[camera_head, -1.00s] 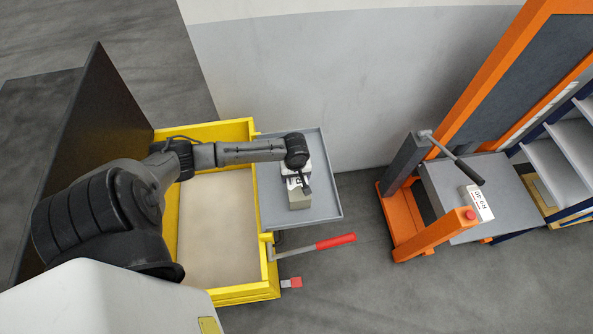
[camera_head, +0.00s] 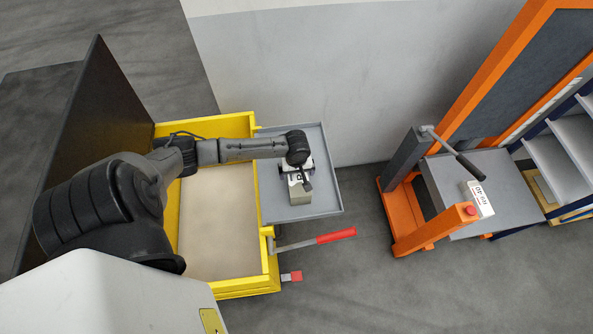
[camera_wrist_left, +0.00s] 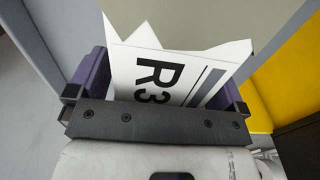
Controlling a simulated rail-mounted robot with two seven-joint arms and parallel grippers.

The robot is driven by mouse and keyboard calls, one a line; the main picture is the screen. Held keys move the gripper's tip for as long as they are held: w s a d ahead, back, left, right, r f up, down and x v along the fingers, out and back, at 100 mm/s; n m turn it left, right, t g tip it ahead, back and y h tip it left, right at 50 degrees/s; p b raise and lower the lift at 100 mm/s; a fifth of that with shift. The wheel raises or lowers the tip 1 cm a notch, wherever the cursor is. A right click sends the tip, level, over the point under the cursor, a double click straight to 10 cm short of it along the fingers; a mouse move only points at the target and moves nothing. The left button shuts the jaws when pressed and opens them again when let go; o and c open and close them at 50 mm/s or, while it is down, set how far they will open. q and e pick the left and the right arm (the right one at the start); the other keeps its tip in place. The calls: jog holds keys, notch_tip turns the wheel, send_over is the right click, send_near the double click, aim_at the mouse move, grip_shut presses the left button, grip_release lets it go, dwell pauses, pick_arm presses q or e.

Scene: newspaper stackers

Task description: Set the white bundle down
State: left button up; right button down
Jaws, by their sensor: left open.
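The white bundle (camera_wrist_left: 160,80), printed with "R3" in black, sits between the spread fingers of my left gripper (camera_wrist_left: 160,88) in the left wrist view. A gap shows between the bundle and at least one finger, so the gripper is open around it. In the head view the bundle (camera_head: 300,197) is at the grey side tray (camera_head: 325,204) of the yellow cart, under my left wrist. The gripper (camera_head: 301,180) partly hides it there. Whether its underside rests flat on the tray is hidden. My right gripper is out of view.
The yellow cart (camera_head: 237,290) has a beige bed and a red-tipped lever (camera_head: 335,236). An orange stacker (camera_head: 412,238) stands at the right, with another white labelled piece (camera_head: 478,199) on its grey platform. A blue-framed shelf is beyond. Open floor lies between cart and stacker.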

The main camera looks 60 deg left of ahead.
pick_arm(q)
notch_tip(320, 180, up, 12)
jog(key=shift+f+p, duration=0.15)
jog(key=shift+p, duration=0.2)
jog(key=shift+s+d, duration=0.1)
jog(key=shift+d, duration=0.15)
jog(key=s+d+f+m+t, duration=0.1)
jog(key=s+d+f+m, duration=0.1)
jog(key=s+d+m, duration=0.3)
jog(key=s+d+f+m, duration=0.2)
jog(key=d+m, duration=0.1)
jog(key=d, duration=0.5)
jog(key=s+d+r+m+t, duration=0.2)
jog(key=s+d+r+m, duration=0.3)
jog(key=s+d+m, duration=0.2)
jog(key=shift+s+r+m+t, duration=0.15)
jog(key=shift+s+m+t, duration=0.25)
jog(key=shift+s, duration=0.65)
jog(key=shift+c, duration=0.4)
